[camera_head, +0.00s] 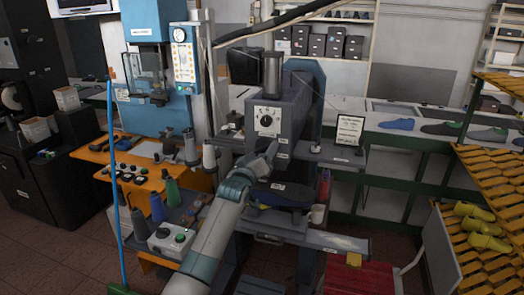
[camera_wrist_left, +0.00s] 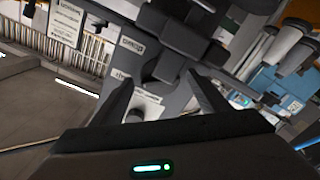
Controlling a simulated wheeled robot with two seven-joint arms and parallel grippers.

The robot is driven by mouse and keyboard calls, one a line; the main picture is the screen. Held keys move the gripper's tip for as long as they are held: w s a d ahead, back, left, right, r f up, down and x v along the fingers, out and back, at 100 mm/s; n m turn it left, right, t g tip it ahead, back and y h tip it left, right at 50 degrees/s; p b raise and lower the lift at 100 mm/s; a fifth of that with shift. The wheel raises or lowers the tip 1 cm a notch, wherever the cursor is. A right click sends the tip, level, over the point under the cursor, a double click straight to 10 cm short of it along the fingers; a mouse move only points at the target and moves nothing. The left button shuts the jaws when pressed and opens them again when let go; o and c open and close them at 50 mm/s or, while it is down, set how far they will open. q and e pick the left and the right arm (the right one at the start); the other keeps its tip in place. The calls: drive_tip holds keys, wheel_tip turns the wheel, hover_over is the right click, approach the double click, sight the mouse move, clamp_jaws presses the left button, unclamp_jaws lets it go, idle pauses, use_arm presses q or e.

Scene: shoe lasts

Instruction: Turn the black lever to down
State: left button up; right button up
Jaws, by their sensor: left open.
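The grey machine (camera_head: 291,105) stands in the middle of the head view, with a dark round knob (camera_head: 266,121) on its white front plate. My left gripper (camera_head: 271,150) is in front of this machine, just below the plate. In the left wrist view, its two dark fingers (camera_wrist_left: 161,80) are spread apart with nothing clearly between them. A dark, blocky, lever-like part (camera_wrist_left: 184,47) lies just beyond the fingertips there. I cannot tell for sure whether it is the black lever, or its exact position. The arm and gripper hide part of the machine's front. My right gripper is not in view.
A blue machine (camera_head: 150,25) and an orange bench (camera_head: 92,153) with cones stand at the left. A green-framed shelf with shoe lasts (camera_head: 442,129) is at the right, near slatted racks (camera_head: 494,175) with yellow lasts. A red box (camera_head: 356,279) sits low in front.

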use_arm(q)
drive_tip(key=shift+w+d, duration=0.1)
drive_tip(key=shift+w, duration=0.15)
drive_tip(key=c, duration=1.1)
drive_tip(key=shift+o, duration=0.3)
